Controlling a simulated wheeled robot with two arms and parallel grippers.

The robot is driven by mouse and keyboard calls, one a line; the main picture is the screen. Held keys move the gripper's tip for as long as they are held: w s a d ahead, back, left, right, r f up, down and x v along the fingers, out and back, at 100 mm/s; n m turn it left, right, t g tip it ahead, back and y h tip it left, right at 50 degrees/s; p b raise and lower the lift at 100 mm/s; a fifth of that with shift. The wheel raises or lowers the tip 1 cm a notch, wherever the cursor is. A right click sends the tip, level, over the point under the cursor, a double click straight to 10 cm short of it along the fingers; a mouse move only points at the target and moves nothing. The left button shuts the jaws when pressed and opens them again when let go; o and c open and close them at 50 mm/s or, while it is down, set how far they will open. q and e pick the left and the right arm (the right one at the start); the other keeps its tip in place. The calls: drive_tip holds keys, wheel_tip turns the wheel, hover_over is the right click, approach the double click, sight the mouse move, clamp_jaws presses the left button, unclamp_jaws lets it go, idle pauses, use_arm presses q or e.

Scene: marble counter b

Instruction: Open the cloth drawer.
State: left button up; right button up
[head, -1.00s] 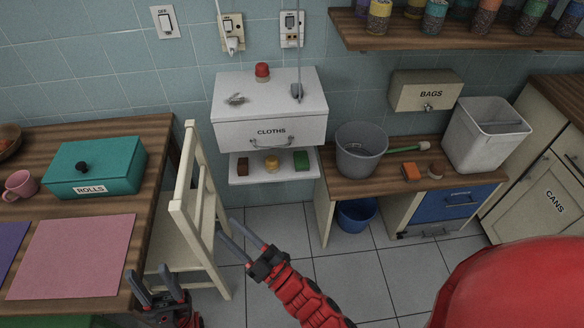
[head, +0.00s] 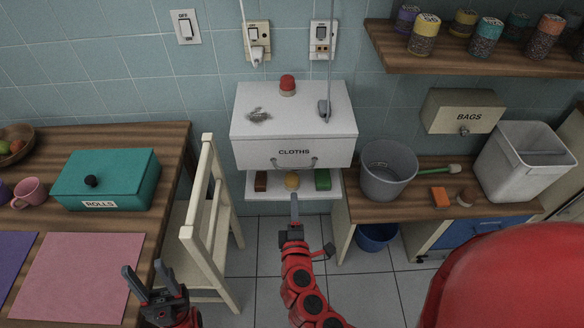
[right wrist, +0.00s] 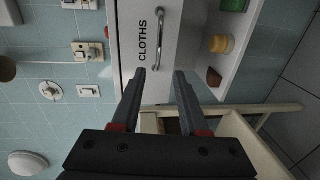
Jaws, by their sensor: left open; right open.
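The white cloth drawer (head: 270,151), labelled CLOTHS, is in the wall cabinet in the middle of the head view and looks closed. Its curved metal handle (head: 295,163) also shows in the right wrist view (right wrist: 159,40), upright in that picture. My right gripper (head: 294,198) is open and empty, below and in front of the handle. In the right wrist view its fingertips (right wrist: 159,72) point toward the handle's near end, with the handle apart from them. My left gripper (head: 144,266) is open and empty beside the table's right edge, far from the drawer.
A shelf (head: 262,193) under the drawer holds a brown block, a yellow item and a green block. A cream chair (head: 207,190) stands left of it. A grey bucket (head: 388,172) is on the right counter. A red cap and small metal item sit on the cabinet.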

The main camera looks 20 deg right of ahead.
sight(292, 169)
drive_tip(key=p+x, duration=0.2)
drive_tip(key=x, duration=1.2)
drive_tip(key=shift+w, duration=0.25)
clamp_jaws()
idle(0.7)
